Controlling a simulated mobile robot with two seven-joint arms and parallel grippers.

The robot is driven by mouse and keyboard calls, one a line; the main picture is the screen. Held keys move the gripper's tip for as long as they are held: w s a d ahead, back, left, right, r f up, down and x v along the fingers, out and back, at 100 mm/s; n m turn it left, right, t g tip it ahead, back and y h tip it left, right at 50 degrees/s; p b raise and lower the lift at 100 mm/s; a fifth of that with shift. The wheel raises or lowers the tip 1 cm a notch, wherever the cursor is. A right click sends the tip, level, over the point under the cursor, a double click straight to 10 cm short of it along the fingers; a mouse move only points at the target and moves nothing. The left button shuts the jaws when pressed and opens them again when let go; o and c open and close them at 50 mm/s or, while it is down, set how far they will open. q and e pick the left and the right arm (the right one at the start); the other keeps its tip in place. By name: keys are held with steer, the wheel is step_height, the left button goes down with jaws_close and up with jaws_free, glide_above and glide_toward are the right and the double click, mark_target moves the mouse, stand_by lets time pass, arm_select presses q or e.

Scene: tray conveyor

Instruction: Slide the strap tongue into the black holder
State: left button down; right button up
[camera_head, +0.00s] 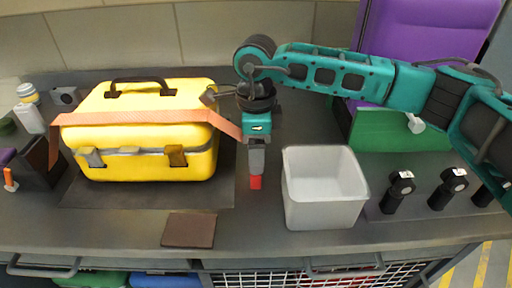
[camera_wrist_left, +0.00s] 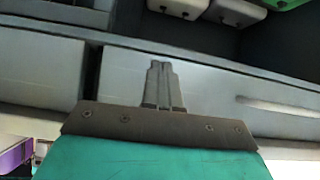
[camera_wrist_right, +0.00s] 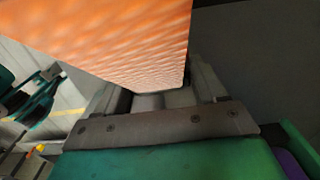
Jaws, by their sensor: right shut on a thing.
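An orange strap (camera_head: 140,117) lies across the yellow case (camera_head: 150,155), and its right end slopes down to my right gripper (camera_head: 256,172). My right gripper points down, right of the case, and is shut on the strap's end; a red tip (camera_head: 255,183) shows below the fingers. In the right wrist view the orange strap (camera_wrist_right: 110,40) hides much of the fingers. A dark box-like thing (camera_head: 38,162) stands left of the case; I cannot tell if it is the black holder. My left gripper (camera_wrist_left: 163,70) shows only in its wrist view, shut and empty.
A white open bin (camera_head: 325,210) stands right of my right gripper. A brown flat square (camera_head: 189,230) lies at the table's front.

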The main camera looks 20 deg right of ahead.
steer(key=c, duration=0.4)
steer(key=shift+o, duration=0.2)
steer(key=shift+r, duration=0.1)
steer(key=shift+r+p, duration=0.75)
steer(key=shift+r, duration=0.4)
steer(key=shift+r+p, duration=0.75)
steer(key=shift+r, duration=0.65)
